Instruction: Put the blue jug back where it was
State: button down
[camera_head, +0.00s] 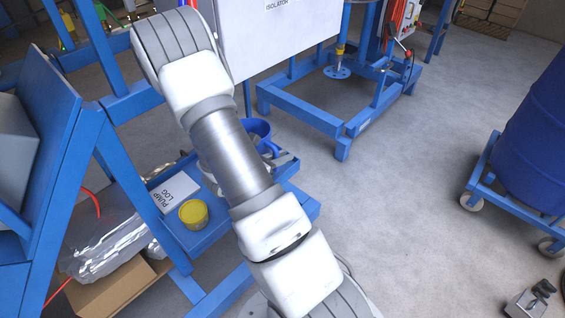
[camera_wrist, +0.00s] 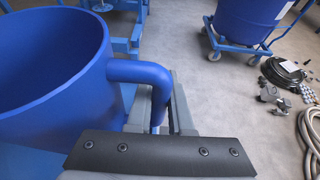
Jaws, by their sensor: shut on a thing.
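The blue jug (camera_wrist: 60,85) fills the left of the wrist view, with its open rim facing up. It looks upright. Its handle (camera_wrist: 140,72) runs down between the fingers of my gripper (camera_wrist: 158,100), which is shut on it. In the head view the jug (camera_head: 257,128) shows only in part behind my arm, by the right part of a blue shelf (camera_head: 212,236). My arm hides most of my gripper there. I cannot tell whether the jug's base touches the shelf.
A yellow tub (camera_head: 193,213) and a white pump log (camera_head: 175,191) lie on the shelf, left of my arm. A white isolator box (camera_head: 275,35) stands behind. A blue drum (camera_head: 535,140) on a wheeled dolly is at right. The grey floor between is clear.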

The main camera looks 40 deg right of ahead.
jog(key=shift+f, duration=1)
jog(key=shift+f+b, duration=0.5)
jog(key=shift+b, duration=0.1)
jog(key=c, duration=0.8)
grip_release()
jog(key=shift+r, duration=0.1)
